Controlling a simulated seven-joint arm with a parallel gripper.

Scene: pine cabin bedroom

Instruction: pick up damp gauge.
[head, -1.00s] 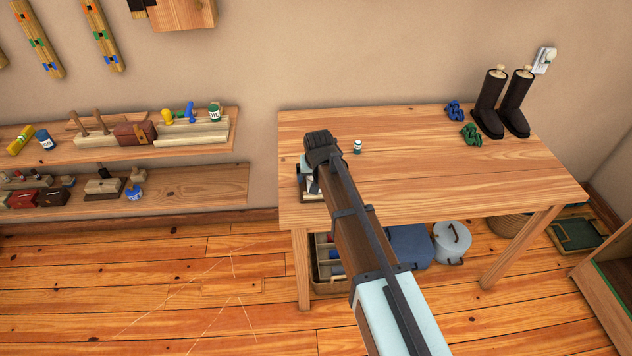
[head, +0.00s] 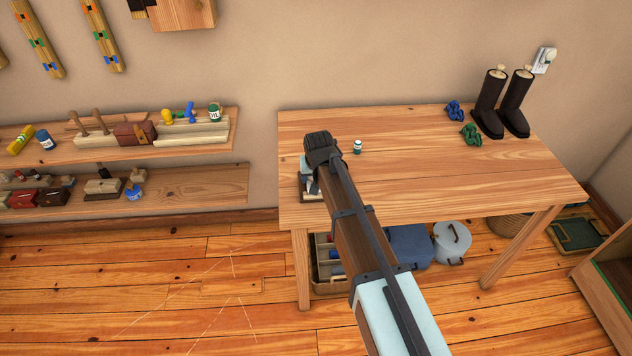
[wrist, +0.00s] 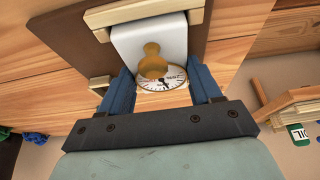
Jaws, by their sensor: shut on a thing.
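The damp gauge (wrist: 170,79), a round white dial with black marks, a dark needle and a tan rim, sits between my fingers in the wrist view. My gripper (wrist: 162,88) is shut on it, one blue finger at each side. A brass-coloured knob-shaped piece (wrist: 152,60) overlaps the dial, in front of a white block (wrist: 150,40). In the head view my gripper (head: 312,187) points down at the left end of the table (head: 420,180). There the gauge cannot be made out behind my arm.
A dark board (wrist: 66,35) with pale wooden rails lies under the gauge. A small white-and-green bottle (head: 357,147) stands just right of my wrist. Blue (head: 454,110) and green (head: 471,134) rope bundles and dark boots (head: 488,105) are at the back right. The table's middle is clear.

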